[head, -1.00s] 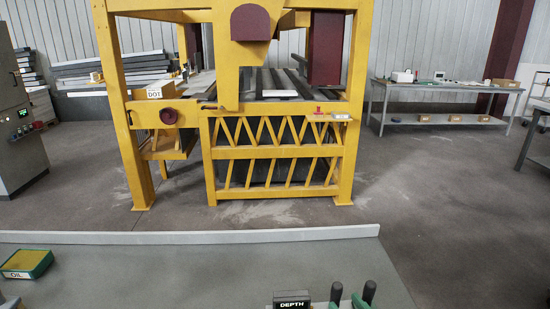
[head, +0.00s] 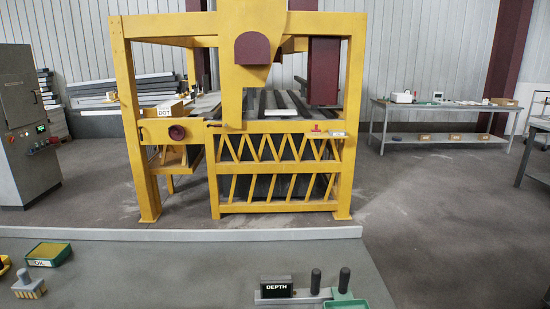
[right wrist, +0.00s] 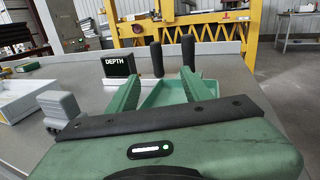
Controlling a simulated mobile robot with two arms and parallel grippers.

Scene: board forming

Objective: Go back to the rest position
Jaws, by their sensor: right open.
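My right gripper (right wrist: 160,76) shows in the right wrist view with its two green fingers spread apart and nothing held between them. A pale green tray (right wrist: 172,92) lies on the bench beyond and below the fingers. A depth gauge with a black DEPTH display (head: 276,287) and two black knobs stands beside that tray; the display also shows in the right wrist view (right wrist: 118,65). The gauge is apart from the fingers as far as I can see. My left gripper is in neither current view, and the right one is not visible in the head view.
A grey bench (head: 180,265) with a pale raised back edge spans the front. On it are a green-and-yellow OIL pad (head: 48,254) and a grey-handled brush (head: 28,285). A yellow press frame (head: 150,180) stands behind. A grey control cabinet (head: 25,130) is left; open floor (head: 430,210) lies right.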

